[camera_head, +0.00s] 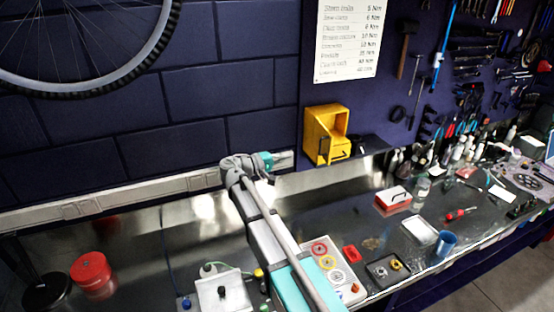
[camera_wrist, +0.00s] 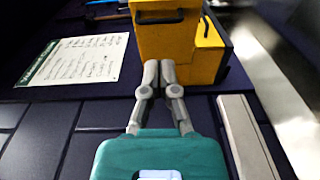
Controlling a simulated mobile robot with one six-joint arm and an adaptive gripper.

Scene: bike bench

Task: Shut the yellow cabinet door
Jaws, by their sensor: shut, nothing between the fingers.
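The yellow cabinet (camera_head: 327,112) is fixed to the dark wall, and its hollow inside shows in the head view. Its door stands open at the left, with a dark handle. In the wrist view the yellow door (camera_wrist: 168,42) with its black handle faces me, and the cabinet body (camera_wrist: 208,62) shows behind and to the right. My gripper (camera_wrist: 160,65) is shut and empty, with both fingertips together at the door's lower part; I cannot tell whether they touch it. In the head view my gripper (camera_head: 283,159) is left of the cabinet and slightly lower.
The metal bench (camera_head: 345,206) runs below, with a red-and-white box (camera_head: 393,199), a blue cup (camera_head: 445,243) and a parts tray (camera_head: 333,268). A pale rail (camera_head: 110,200) runs along the wall. A paper chart (camera_head: 347,40) hangs above the cabinet. Tools hang at the right.

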